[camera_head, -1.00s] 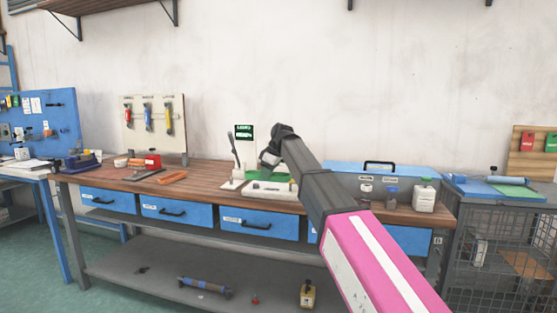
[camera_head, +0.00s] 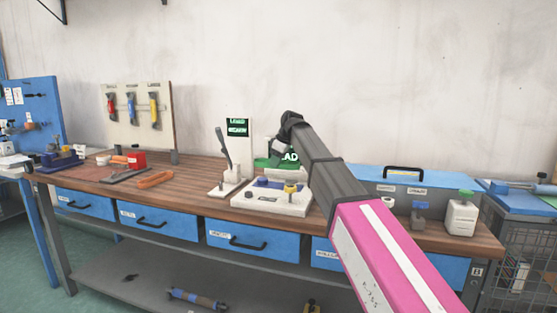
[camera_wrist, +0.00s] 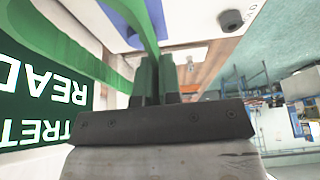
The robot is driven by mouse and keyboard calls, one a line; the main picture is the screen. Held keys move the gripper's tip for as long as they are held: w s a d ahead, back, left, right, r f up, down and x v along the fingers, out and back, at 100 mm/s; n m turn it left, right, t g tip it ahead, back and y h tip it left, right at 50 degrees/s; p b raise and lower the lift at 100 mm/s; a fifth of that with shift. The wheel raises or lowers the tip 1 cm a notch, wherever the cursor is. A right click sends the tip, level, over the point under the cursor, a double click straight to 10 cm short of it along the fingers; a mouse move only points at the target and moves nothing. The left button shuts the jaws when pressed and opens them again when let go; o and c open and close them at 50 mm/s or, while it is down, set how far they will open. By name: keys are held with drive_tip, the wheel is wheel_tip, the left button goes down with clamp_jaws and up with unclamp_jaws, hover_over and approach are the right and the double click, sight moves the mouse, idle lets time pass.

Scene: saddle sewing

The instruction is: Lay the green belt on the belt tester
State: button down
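The belt tester (camera_head: 272,203) is a pale block on the wooden bench, with a blue part and a yellow knob on top. A green sign (camera_head: 290,158) with white letters stands behind it and fills the left of the wrist view (camera_wrist: 40,100). My gripper (camera_head: 280,146) is above and behind the tester. In the wrist view my gripper (camera_wrist: 155,75) looks shut on the green belt (camera_wrist: 141,20), which runs up from the fingers; a green strip also crosses left in front of the sign. In the head view I cannot separate the belt from the sign.
A stand with a lever (camera_head: 224,150) is just left of the tester. The bench (camera_head: 190,185) has clear room left of the lever stand.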

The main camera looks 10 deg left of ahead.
sight(273, 188)
drive_tip(key=shift+w, duration=0.15)
idle(0.3)
drive_tip(key=shift+f, duration=2)
drive_tip(key=shift+f, duration=2.15)
drive_tip(key=c, duration=1.2)
unclamp_jaws()
drive_tip(key=shift+d+r, duration=0.1)
